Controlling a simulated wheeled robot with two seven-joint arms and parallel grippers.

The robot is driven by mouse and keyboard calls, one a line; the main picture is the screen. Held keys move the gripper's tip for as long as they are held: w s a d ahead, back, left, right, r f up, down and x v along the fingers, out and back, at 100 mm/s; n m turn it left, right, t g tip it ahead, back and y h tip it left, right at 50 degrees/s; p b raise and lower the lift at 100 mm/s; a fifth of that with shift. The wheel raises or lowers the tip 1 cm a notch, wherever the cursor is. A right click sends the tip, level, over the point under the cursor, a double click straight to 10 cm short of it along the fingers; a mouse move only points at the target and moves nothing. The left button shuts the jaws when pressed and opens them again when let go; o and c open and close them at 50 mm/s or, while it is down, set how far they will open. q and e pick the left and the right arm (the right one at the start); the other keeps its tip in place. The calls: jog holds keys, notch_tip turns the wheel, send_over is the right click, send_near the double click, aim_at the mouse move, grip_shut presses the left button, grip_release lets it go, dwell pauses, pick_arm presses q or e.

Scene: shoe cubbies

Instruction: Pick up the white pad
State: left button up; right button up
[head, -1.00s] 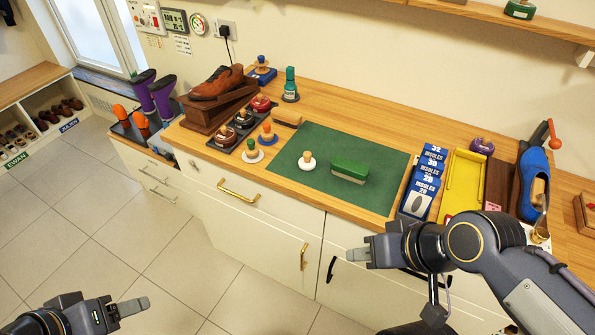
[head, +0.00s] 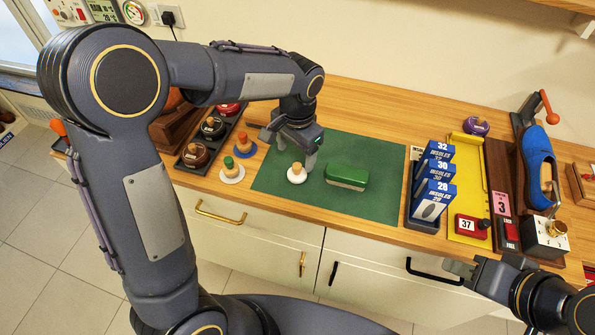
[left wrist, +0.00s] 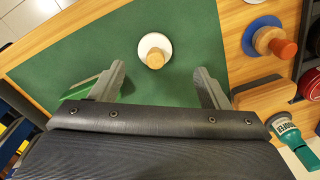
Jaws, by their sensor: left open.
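The white pad (head: 297,175) is a white disc with a wooden knob, standing upright on the green mat (head: 376,207). My left gripper (head: 296,155) is open and empty, just above and behind it. In the left wrist view the white pad (left wrist: 148,44) shows ahead of the gap between the open fingers (left wrist: 162,80), apart from both. My right gripper (head: 459,273) is in front of the counter at the lower right, away from the pad; its finger opening is unclear.
A green brush (head: 347,175) lies on the mat right of the pad. Pads with blue (head: 245,150) and pale (head: 232,175) discs stand to the left. Blue insole boxes (head: 434,200) and a yellow tray (head: 467,190) stand right. The mat's front is clear.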

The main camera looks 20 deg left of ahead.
aim_at(298, 165)
pick_arm(q)
jog(key=f, duration=0.4)
jog(key=shift+d+f+p, duration=0.25)
jog(key=shift+f+p, duration=0.05)
jog(key=shift+f, duration=0.7)
jog(key=c, duration=1.1)
